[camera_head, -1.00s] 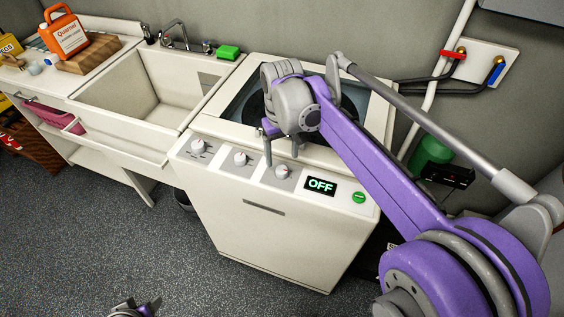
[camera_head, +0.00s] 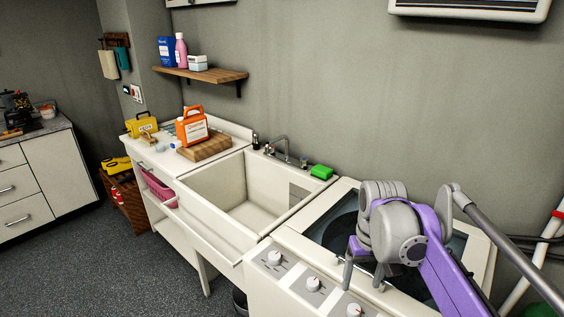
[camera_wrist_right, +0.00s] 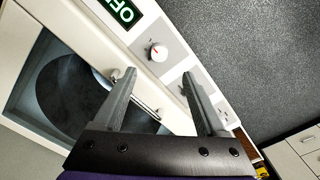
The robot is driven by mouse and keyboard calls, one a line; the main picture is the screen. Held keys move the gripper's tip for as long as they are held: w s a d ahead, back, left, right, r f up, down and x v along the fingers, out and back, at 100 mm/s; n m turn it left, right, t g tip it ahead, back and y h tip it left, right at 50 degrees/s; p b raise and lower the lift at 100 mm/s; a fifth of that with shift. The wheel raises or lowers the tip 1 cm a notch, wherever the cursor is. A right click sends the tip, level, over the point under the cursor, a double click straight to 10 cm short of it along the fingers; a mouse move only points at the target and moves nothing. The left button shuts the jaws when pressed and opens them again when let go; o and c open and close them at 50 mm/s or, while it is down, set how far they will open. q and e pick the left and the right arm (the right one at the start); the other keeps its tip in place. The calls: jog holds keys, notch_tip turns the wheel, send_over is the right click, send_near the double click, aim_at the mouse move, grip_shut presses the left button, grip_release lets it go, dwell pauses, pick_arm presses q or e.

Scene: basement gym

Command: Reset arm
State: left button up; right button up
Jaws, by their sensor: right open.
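My right arm (camera_head: 438,270) comes in from the lower right in the head view. Its gripper (camera_head: 364,276) hangs over the front part of the white washing machine (camera_head: 292,240). In the right wrist view the gripper's two grey fingers (camera_wrist_right: 158,80) stand apart with nothing between them. Beyond them are the machine's control knob (camera_wrist_right: 157,52), its lit display (camera_wrist_right: 122,12) and the dark round opening (camera_wrist_right: 68,95). I cannot tell whether a finger touches the machine. My left gripper is not in view.
A white sink (camera_head: 238,195) adjoins the machine, with a tap (camera_head: 280,148) and green sponge (camera_head: 321,172) behind. A wall shelf (camera_head: 200,75) is above. Dark floor (camera_head: 110,265) lies open at lower left.

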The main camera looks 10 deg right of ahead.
jog(key=s+a+f+t, duration=0.2)
jog(key=s+a+f, duration=0.1)
jog(key=s+f, duration=0.4)
jog(key=s+a+f+n+t, duration=0.1)
jog(key=s+a+f+t, duration=0.2)
jog(key=s+f, duration=0.3)
jog(key=shift+s+a+f, duration=0.35)
jog(key=shift+s+f, duration=0.05)
jog(key=shift+s, duration=0.8)
dwell(0.4)
